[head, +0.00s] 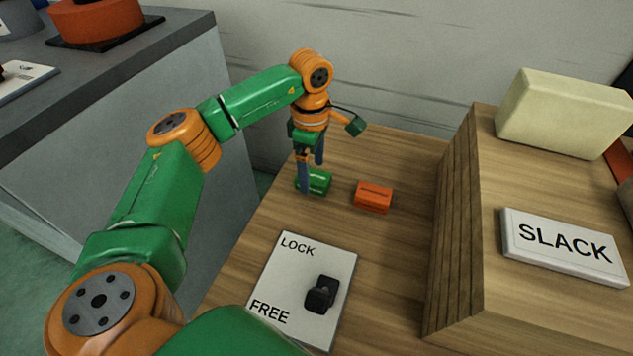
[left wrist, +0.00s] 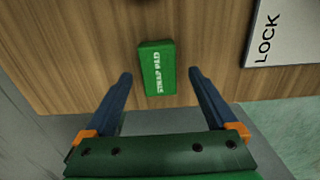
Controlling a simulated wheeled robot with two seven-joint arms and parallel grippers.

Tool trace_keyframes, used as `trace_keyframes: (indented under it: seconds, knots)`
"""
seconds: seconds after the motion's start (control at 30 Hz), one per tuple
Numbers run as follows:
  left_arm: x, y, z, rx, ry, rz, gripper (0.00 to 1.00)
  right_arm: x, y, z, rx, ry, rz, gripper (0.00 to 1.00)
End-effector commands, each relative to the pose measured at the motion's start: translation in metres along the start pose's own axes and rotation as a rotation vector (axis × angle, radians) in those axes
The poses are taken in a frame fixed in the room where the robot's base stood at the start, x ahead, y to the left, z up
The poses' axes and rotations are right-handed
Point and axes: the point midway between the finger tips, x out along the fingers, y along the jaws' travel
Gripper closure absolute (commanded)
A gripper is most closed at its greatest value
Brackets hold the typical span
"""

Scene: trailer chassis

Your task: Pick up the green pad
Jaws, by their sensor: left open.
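The green pad (head: 319,182) lies on the wooden table top, partly hidden behind a finger of my left gripper in the head view. My right gripper is not in view.
An orange block (head: 373,197) lies right of the pad. A white LOCK/FREE plate (head: 275,283) with a black knob (head: 321,294) lies nearer. A raised wooden block (head: 462,230) at right bears a cream block (head: 565,115) and a SLACK sign (head: 563,247). A grey counter (head: 150,50) stands left.

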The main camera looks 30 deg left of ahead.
Motion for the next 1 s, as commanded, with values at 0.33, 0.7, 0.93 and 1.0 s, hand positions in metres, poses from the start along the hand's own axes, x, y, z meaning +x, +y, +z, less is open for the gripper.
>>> trace_keyframes:
  seconds: [0.33, 0.7, 0.93, 1.0]
  knots:
    - [0.012, 0.0, 0.0, 0.0, -0.001, 0.001, 0.2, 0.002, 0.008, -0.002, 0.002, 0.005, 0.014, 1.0]
    - [0.012, 0.0, 0.0, 0.0, -0.001, 0.001, 1.0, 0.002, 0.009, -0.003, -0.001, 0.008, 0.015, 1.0]
    - [0.008, 0.0, 0.0, 0.0, -0.002, 0.002, 1.0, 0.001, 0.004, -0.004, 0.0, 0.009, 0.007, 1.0]
    - [0.0, 0.0, 0.001, 0.0, -0.003, 0.003, 1.0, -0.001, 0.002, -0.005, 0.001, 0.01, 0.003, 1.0]
